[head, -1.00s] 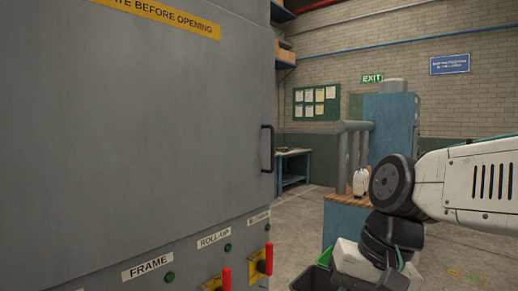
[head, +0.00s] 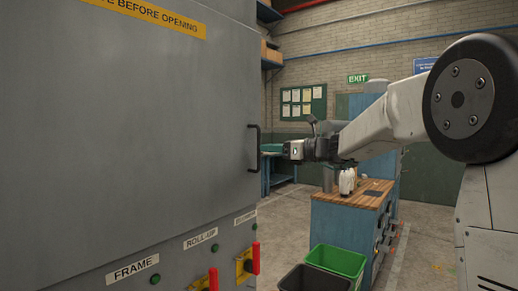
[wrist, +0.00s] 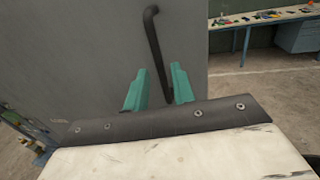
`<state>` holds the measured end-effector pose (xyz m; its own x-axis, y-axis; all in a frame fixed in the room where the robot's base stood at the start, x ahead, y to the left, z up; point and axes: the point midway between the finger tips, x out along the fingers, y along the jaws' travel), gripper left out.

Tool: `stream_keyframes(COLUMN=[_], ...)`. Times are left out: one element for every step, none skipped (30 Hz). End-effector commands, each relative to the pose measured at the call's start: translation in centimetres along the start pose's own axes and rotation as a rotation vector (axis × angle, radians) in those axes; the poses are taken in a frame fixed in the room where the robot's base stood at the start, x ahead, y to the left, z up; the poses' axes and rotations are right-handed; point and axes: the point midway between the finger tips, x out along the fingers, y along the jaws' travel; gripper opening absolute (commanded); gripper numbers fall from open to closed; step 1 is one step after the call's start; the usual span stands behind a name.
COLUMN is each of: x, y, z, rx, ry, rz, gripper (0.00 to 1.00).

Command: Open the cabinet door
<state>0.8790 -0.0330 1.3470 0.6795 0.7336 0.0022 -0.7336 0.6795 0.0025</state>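The grey cabinet door (head: 120,130) fills the left of the head view and looks closed. Its dark vertical handle (head: 254,148) is near the door's right edge. My gripper (head: 287,150) is just right of the handle at about its height, with a small gap showing between them. In the wrist view, two teal fingers (wrist: 159,72) stand apart with nothing held. The handle (wrist: 157,45) shows ahead of them, its lower part lined up between the fingers. How far the fingertips are from the bar is hard to tell.
Below the door are labels and red-handled switches (head: 254,258). A green bin (head: 337,262) and a black bin (head: 313,280) stand on the floor under my arm. A wood-topped workbench (head: 350,199) is behind them. Open floor lies to the right.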

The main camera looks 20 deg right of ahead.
Motion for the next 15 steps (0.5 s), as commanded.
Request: stream_keyframes(x=[1.0, 1.5, 2.1, 2.5, 2.8, 3.3, 3.6, 3.8, 4.0, 4.2, 4.3, 4.4, 4.4, 4.4, 4.4], y=[0.0, 0.1, 0.1, 0.1, 0.1, 0.1, 0.1, 0.1, 0.1, 0.1, 0.1, 0.1, 0.1, 0.1, 0.1], z=[-0.1, -0.1, -0.1, -0.1, -0.1, -0.1, -0.1, -0.1, -0.1, -0.1, -0.1, -0.1, 0.0, 0.0, 0.0], rx=[0.000, 0.000, 0.000, -0.001, -0.001, -0.001, -0.001, -0.001, -0.001, -0.001, -0.002, -0.002, -0.002, -0.002, -0.002], ry=[0.001, 0.002, 0.001, 0.001, 0.001, 0.002, 0.002, 0.002, 0.001, 0.001, 0.001, 0.001, 0.001, 0.001, 0.001], rz=[0.003, 0.003, 0.003, 0.003, 0.002, 0.002, 0.002, 0.002, 0.002, 0.002, 0.001, 0.001, 0.001, 0.001, 0.001], gripper=[0.25, 0.25, 0.25, 0.25, 0.25, 0.25, 0.25, 0.25, 0.25, 0.25, 0.25, 0.25, 0.25, 0.25, 0.25])
